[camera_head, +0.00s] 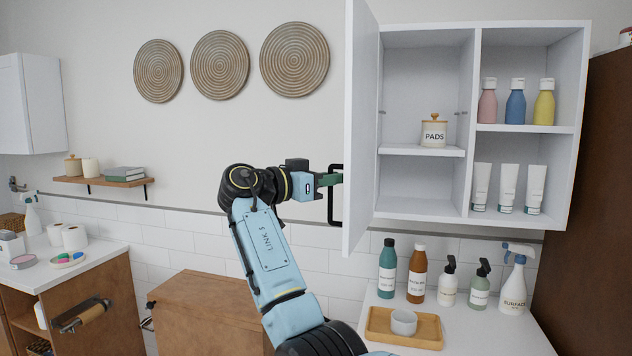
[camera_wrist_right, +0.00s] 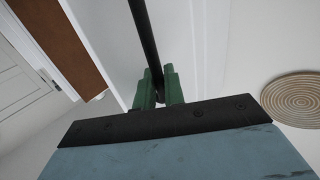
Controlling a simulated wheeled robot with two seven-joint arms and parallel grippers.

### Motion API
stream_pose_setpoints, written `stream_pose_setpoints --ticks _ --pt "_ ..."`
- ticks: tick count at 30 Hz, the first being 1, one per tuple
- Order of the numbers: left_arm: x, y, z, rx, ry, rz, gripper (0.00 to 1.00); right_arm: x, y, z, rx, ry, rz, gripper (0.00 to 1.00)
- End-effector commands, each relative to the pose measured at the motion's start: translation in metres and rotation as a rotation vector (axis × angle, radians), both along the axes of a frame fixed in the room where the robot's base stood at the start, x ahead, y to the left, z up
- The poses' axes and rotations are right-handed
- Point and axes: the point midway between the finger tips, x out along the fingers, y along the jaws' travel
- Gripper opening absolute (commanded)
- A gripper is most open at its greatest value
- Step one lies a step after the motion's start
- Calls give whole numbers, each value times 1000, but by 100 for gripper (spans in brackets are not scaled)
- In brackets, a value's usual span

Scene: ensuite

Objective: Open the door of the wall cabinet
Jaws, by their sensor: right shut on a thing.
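The white wall cabinet (camera_head: 530,173) hangs at the upper right in the head view. Its door (camera_head: 361,130) is swung out on the left side, so the shelves inside show. A black bar handle (camera_head: 333,222) is on the door's outer face. My right gripper (camera_head: 336,178) is at the handle. In the right wrist view its green fingers (camera_wrist_right: 159,90) are shut around the black handle (camera_wrist_right: 145,35), beside the white door face (camera_wrist_right: 105,35). My left gripper is not in view.
Inside the cabinet are a PADS jar (camera_head: 433,133), bottles (camera_head: 515,103) and tubes (camera_head: 508,188). Below it, a counter (camera_head: 470,325) holds several bottles and a wooden tray (camera_head: 375,328). Round wall discs (camera_head: 294,60) hang left of the door. A brown panel (camera_head: 600,200) stands at right.

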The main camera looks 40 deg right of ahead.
Motion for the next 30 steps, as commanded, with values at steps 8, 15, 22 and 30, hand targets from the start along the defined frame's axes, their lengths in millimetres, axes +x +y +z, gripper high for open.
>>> stream_pose_setpoints --ticks 8,15,22,30 --pt "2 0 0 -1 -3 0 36 -1 -7 1 -2 -1 -15 0" --pt "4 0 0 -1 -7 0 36 -1 -6 1 -2 -1 -13 0" --pt "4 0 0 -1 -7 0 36 -1 -6 1 -2 -1 -13 15" --pt "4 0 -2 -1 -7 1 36 1 5 0 0 0 -12 15"
